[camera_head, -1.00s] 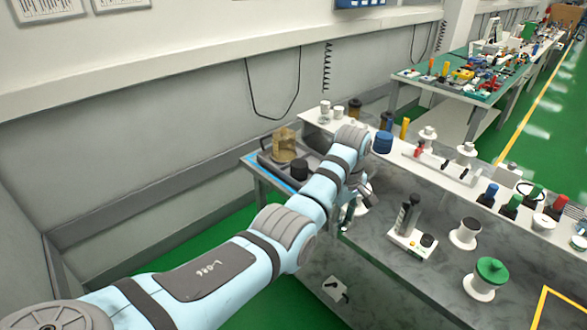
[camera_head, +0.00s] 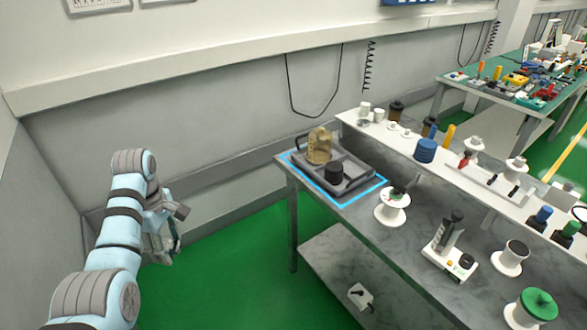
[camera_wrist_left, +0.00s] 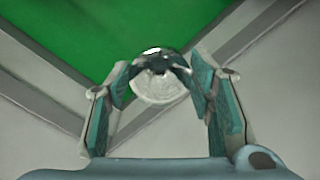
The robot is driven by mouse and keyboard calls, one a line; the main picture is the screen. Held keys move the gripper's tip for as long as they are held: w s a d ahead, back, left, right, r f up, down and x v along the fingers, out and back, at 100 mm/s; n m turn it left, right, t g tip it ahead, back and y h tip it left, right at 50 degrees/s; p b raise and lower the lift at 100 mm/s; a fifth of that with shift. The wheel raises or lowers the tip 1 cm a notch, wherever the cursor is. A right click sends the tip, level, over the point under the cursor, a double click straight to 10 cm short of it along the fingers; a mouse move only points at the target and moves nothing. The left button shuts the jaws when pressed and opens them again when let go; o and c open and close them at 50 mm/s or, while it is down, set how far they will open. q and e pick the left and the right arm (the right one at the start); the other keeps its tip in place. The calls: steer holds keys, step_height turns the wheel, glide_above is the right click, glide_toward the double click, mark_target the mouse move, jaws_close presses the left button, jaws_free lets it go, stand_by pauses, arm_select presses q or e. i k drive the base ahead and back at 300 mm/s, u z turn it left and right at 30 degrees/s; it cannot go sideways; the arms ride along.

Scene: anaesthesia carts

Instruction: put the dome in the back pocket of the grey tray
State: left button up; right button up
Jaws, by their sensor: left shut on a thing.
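The dome (camera_wrist_left: 158,80) is clear and glassy with a pale round face. It sits between the fingertips of my left gripper (camera_wrist_left: 160,84) in the left wrist view. In the head view my left gripper (camera_head: 168,238) is shut on it, out over the green floor to the left of the table; the dome is hard to make out there. The grey tray (camera_head: 357,169) lies on the left end of the table, well to the right of my gripper. An amber jar (camera_head: 319,146) stands toward its back left and a black cylinder (camera_head: 333,171) toward its front. My right gripper is not in view.
A blue outline (camera_head: 349,201) runs around the tray on the table. A white spool-like stand (camera_head: 392,207) is right of the tray, with more instruments beyond. A raised white shelf (camera_head: 440,165) runs along the back. The grey wall is behind; open floor lies between gripper and table.

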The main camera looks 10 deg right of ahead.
mark_target(346, 168)
steer(key=u, duration=0.35)
steer(key=i, duration=1.7)
steer(key=z, duration=2.3)
steer(key=i, duration=0.5)
steer(key=z, duration=0.15)
